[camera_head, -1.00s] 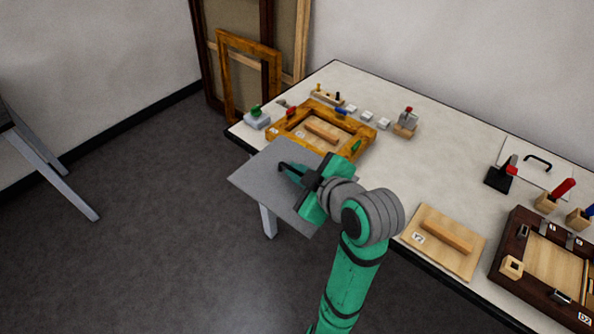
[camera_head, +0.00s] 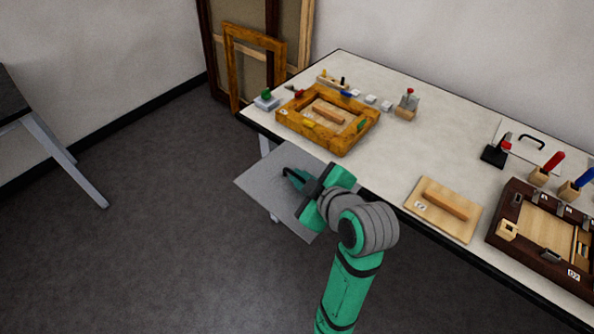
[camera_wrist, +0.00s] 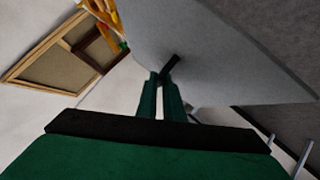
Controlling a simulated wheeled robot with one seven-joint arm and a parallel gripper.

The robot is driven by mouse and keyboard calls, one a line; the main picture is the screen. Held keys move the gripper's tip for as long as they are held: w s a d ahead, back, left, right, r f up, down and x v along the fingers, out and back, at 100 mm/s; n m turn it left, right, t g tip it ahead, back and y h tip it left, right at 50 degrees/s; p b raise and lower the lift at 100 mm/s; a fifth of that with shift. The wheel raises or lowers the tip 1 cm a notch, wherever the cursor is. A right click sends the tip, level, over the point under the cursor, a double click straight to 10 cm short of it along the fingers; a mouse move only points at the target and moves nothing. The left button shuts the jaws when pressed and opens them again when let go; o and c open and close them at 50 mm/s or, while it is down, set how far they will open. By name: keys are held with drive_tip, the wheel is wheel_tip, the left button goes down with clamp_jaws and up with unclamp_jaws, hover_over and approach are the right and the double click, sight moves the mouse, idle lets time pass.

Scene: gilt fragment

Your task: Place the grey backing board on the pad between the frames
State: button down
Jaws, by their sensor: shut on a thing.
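The grey backing board (camera_head: 262,178) is held by its handle in my gripper (camera_head: 293,180), off the table's near left edge and over the floor. In the wrist view the board (camera_wrist: 215,45) fills the upper right, with the fingers shut on its dark handle (camera_wrist: 171,66). The gold frame (camera_head: 345,143) lies on the table just beyond the board, with a light wooden panel and a bar inside it. The dark frame (camera_head: 497,240) lies at the right end of the table. I cannot make out which surface is the pad; a white sheet (camera_head: 515,160) lies behind the dark frame.
A wooden panel with a bar (camera_head: 432,205) lies near the table's front edge between the frames. A black stand (camera_head: 495,155), red and blue handled tools and small blocks stand toward the back. Frames lean on the wall (camera_head: 232,60). The table's middle (camera_head: 440,150) is clear.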

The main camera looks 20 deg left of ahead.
drive_tip(key=d+f+m+t+h, duration=0.1)
drive_tip(key=d+f+m+h, duration=0.2)
drive_tip(key=f, duration=1.1)
drive_tip(key=d+f+m+t+h, duration=0.1)
drive_tip(key=d+f+m+h, duration=0.2)
drive_tip(key=d+f, duration=0.4)
drive_tip(key=d+f+m+t+h, duration=0.1)
drive_tip(key=d+f, duration=0.4)
drive_tip(key=f, duration=1.6)
drive_tip(key=shift+w+m+t+h, duration=0.25)
drive_tip(key=shift+m+t+h, duration=0.15)
drive_tip(key=shift+m+h, duration=0.65)
